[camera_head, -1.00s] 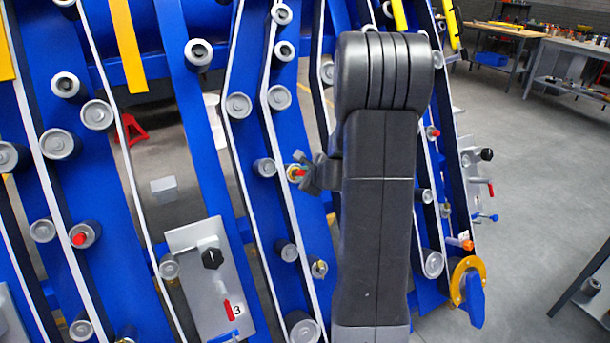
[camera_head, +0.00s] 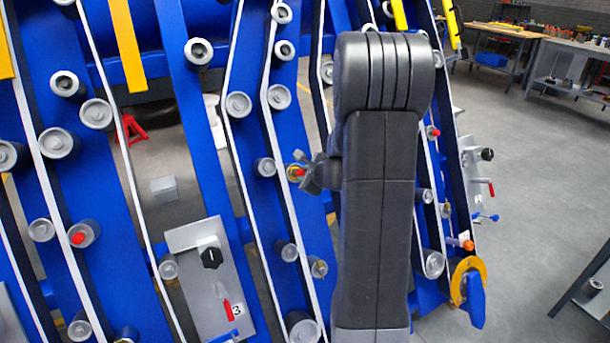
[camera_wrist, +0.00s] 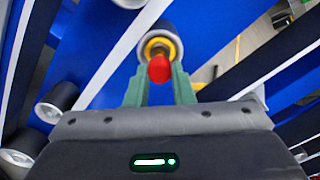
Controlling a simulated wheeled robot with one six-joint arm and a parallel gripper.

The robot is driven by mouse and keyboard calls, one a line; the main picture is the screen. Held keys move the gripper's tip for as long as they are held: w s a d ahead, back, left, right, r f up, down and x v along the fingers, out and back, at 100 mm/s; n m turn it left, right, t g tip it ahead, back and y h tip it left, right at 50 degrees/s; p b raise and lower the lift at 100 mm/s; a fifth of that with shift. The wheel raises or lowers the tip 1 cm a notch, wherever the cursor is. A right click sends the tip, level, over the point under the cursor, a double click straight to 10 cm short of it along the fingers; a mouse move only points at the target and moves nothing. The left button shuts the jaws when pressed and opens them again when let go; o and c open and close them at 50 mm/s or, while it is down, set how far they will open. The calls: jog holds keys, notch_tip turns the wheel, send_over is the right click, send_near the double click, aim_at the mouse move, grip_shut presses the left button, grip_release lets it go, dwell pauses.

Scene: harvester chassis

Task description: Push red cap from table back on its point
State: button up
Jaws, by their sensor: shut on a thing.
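The red cap (camera_wrist: 159,69) is between the fingertips of my gripper (camera_wrist: 160,84) in the wrist view. It lies in line with a yellow-ringed point (camera_wrist: 160,44) on the end of a dark roller on the blue chassis. I cannot tell whether the cap is fully seated there. In the head view the cap (camera_head: 298,172) shows as a small red spot at the yellow ring, with my gripper (camera_head: 305,172) right beside it. My arm hides part of the chassis behind it. My gripper is shut on the cap.
Grey rollers (camera_head: 238,105) and white belts stand close around on the blue chassis (camera_head: 190,110). A grey panel (camera_head: 205,270) with a black knob and red handle is at lower left. Another red-tipped roller (camera_head: 82,236) is at left. Open floor (camera_head: 540,200) lies to the right.

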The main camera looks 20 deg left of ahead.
jog(key=shift+b+x, duration=0.3)
jog(key=shift+x, duration=0.9)
jog(key=o, duration=1)
jog(key=shift+d, duration=0.1)
jog(key=v, duration=1.3)
jog(key=shift+s+d+r+p, duration=0.2)
jog(key=shift+s+p, duration=0.05)
jog(key=shift+p, duration=0.1)
jog(key=shift+a, duration=0.1)
jog(key=x, duration=1.3)
jog(key=shift+w+a+f+b, duration=0.15)
jog(key=shift+w+f+b, duration=0.1)
jog(key=shift+b, duration=0.05)
jog(key=shift+s+r, duration=0.2)
